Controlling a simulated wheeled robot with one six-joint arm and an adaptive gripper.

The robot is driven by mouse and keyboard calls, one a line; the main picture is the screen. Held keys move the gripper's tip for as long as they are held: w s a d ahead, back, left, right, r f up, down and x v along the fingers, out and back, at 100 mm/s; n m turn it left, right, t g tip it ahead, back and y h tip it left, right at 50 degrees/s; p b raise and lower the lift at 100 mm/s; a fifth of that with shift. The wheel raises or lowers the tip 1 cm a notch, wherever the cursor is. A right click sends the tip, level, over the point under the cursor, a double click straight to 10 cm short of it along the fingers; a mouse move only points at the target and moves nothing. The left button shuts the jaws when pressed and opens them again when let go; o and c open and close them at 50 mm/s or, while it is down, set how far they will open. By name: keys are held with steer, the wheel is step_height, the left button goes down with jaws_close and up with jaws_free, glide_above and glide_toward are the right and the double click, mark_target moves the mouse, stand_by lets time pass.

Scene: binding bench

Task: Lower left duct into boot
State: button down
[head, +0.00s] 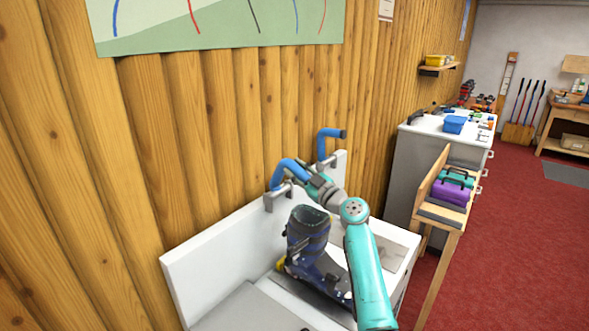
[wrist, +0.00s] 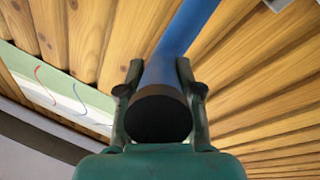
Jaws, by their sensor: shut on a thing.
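The left duct (head: 287,171) is a bent blue tube with a dark end, at the left bracket above the bench. It also shows in the wrist view (wrist: 187,30), with its round dark end (wrist: 158,115) facing the camera. My gripper (wrist: 155,85) is shut on the left duct, one finger on each side of it. In the head view my gripper (head: 298,176) is beside the duct, above the boot. The ski boot (head: 308,232) is dark blue and black and stands upright on the bench, its open top below the duct. My arm hides part of its toe.
A second blue duct (head: 322,143) hangs at the right bracket. The white bench has a back panel (head: 215,252) along the log wall (head: 150,150). To the right stand a wooden stand (head: 447,210) with cases and a grey cabinet (head: 420,165). Red floor lies beyond.

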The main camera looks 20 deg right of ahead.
stand_by(0.3)
steer(key=c, duration=0.8)
jaws_free()
steer(key=shift+o, duration=0.2)
steer(key=v, duration=1.2)
steer(key=shift+c, duration=0.3)
